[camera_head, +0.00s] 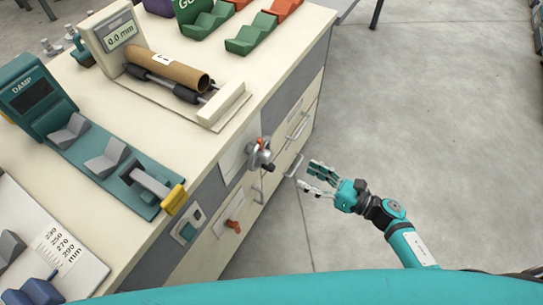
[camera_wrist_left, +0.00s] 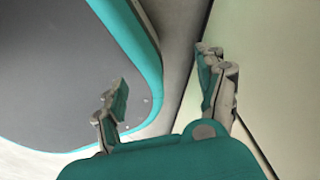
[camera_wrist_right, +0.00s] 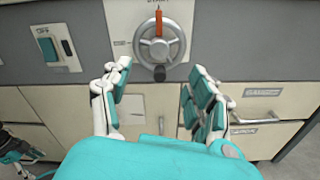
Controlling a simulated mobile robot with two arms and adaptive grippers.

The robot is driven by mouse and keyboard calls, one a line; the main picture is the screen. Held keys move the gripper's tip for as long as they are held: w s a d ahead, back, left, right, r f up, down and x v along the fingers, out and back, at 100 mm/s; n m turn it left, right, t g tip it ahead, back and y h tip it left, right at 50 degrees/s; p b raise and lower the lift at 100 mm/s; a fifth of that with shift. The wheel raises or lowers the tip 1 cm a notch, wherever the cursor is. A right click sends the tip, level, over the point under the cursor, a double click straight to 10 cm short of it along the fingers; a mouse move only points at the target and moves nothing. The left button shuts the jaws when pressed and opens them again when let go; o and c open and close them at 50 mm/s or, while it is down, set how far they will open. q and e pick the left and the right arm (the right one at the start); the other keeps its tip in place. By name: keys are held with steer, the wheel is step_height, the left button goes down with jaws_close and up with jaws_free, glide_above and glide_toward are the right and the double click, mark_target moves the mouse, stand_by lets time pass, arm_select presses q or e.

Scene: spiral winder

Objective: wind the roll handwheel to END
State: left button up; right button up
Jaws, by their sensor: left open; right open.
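The roll handwheel (camera_head: 260,155) is a small grey metal wheel on the cabinet's front panel. In the right wrist view the handwheel (camera_wrist_right: 174,27) faces me, with an orange pointer (camera_wrist_right: 158,22) directed up at a START label and a dark knob (camera_wrist_right: 160,73) at its bottom. My right gripper (camera_head: 320,178) is open and empty, apart from the wheel and to its right in the head view. In its wrist view my right gripper (camera_wrist_right: 158,78) has its fingers spread below the wheel. My left gripper (camera_wrist_left: 165,85) is open and empty beside a pale surface; the head view does not show it.
A cardboard tube (camera_head: 168,70) lies on rollers beside a display (camera_head: 120,36) reading 0.0 mm. A DAMP unit (camera_head: 35,92) stands at left. Floor at right is clear.

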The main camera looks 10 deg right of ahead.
mark_target(271, 158)
steer(key=p+x, duration=0.1)
steer(key=x, duration=0.9)
steer(key=shift+w+a, duration=0.15)
steer(key=shift+a, duration=0.05)
steer(key=shift+x, duration=0.8)
arm_select(q)
steer(key=shift+s+a+r, duration=0.2)
steer(key=shift+r, duration=0.2)
steer(key=shift+s+a+r, duration=0.2)
steer(key=shift+r, duration=0.2)
arm_select(e)
steer(key=shift+c, duration=1.1)
arm_select(q)
steer(key=shift+w+d, duration=0.2)
steer(key=shift+w, duration=0.05)
arm_select(e)
steer(key=c, duration=0.9)
